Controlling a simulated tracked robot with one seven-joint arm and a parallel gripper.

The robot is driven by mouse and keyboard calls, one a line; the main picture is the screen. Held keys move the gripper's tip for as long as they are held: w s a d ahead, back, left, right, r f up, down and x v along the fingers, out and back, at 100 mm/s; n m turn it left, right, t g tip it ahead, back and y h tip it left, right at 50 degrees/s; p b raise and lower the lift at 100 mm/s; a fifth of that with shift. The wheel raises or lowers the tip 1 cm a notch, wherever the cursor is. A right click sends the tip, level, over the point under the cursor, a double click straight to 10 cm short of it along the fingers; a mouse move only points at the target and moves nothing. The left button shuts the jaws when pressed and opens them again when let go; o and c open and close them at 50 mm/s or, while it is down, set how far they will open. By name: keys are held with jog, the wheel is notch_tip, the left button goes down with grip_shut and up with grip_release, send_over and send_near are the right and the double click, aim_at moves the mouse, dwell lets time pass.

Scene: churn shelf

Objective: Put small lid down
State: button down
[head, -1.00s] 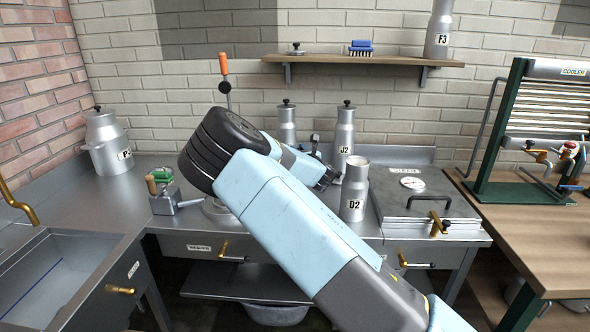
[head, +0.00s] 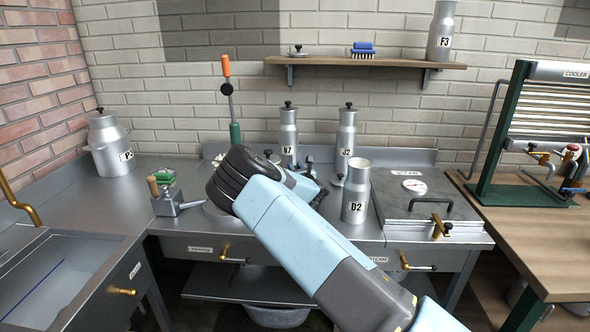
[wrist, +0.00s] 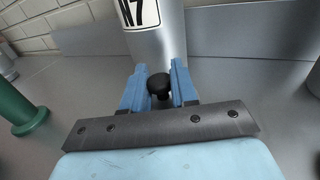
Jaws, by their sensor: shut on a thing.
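My gripper (wrist: 157,76) is shut on the black knob of the small lid (wrist: 159,88) in the wrist view, with a blue finger on each side of the knob. The lid's disc is hidden there, so I cannot tell whether it touches the counter (wrist: 75,88). The held lid is low over the counter, just in front of churn N7 (wrist: 157,38). In the head view my arm largely hides the gripper and the held lid. Churn D2 (head: 356,196) stands open, without a lid, to the right of my gripper.
Churn N7 (head: 288,136) and churn J2 (head: 346,137) stand lidded behind. A hatch box (head: 405,212) is right of D2. Another lid (head: 298,52) lies on the shelf (head: 400,64). The left counter (head: 150,172) has bare room.

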jog(key=shift+s+f, duration=0.1)
jog(key=shift+f, duration=0.45)
jog(key=c, duration=1.3)
grip_release()
jog(key=o, duration=0.4)
jog(key=shift+s+f, duration=0.1)
jog(key=shift+f, duration=0.2)
jog(key=shift+r, duration=0.5)
jog(key=v, duration=1.1)
jog(key=shift+s+d+r, duration=0.15)
jog(key=shift+s+r, duration=0.15)
jog(key=shift+r, duration=0.1)
